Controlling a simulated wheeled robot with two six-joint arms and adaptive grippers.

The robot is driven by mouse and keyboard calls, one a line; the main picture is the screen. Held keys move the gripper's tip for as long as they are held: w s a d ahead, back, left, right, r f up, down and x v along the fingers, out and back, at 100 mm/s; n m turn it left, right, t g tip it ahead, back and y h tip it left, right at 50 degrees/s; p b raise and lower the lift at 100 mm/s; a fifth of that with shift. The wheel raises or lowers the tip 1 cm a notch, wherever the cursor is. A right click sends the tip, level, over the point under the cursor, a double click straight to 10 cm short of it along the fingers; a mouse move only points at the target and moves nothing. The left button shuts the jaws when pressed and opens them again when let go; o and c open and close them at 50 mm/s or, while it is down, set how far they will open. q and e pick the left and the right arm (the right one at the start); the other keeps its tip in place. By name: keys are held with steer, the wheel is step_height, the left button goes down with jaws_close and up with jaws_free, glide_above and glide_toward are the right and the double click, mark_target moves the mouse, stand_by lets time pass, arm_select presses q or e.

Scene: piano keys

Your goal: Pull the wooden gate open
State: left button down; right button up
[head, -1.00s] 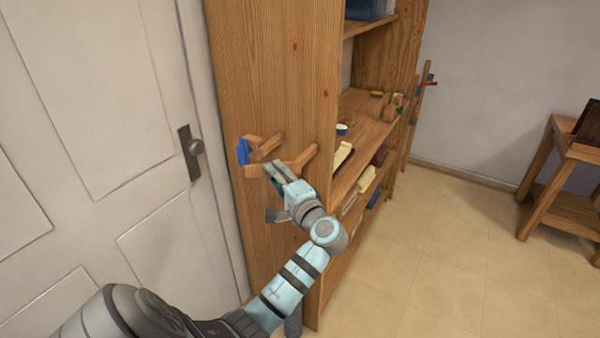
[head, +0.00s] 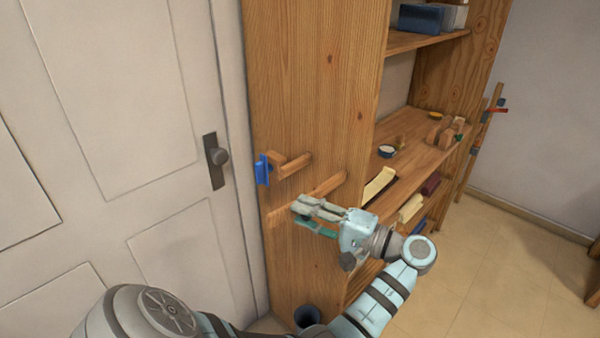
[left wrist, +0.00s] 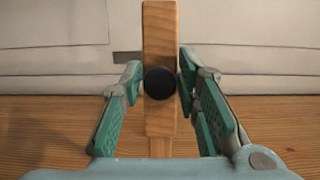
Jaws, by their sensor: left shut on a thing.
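The wooden gate (head: 325,186) is a slim bar on the side panel of the bookcase. Its outer end stands apart from and below a short wooden bracket (head: 293,164) with a blue piece (head: 262,169) at its tip. My left gripper (head: 297,209) is at the gate's outer part, and its fingers hide some of it. In the left wrist view the gate (left wrist: 160,35) runs upright between the green-padded fingers, with a round black knob (left wrist: 160,83) on it. My left gripper (left wrist: 159,88) is shut on the knob. My right gripper is out of view.
The bookcase (head: 315,90) has shelves with small items on its right side. A white door (head: 110,130) with a dark handle plate (head: 213,160) is at the left. Open floor (head: 500,270) lies at the right.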

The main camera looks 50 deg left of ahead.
arm_select(q)
steer(key=shift+d+g, duration=0.1)
steer(key=shift+g, duration=0.2)
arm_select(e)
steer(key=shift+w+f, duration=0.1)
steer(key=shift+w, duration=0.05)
arm_select(q)
steer(key=c, duration=1.6)
jaws_free()
steer(key=shift+o, duration=1)
steer(key=shift+w, duration=0.1)
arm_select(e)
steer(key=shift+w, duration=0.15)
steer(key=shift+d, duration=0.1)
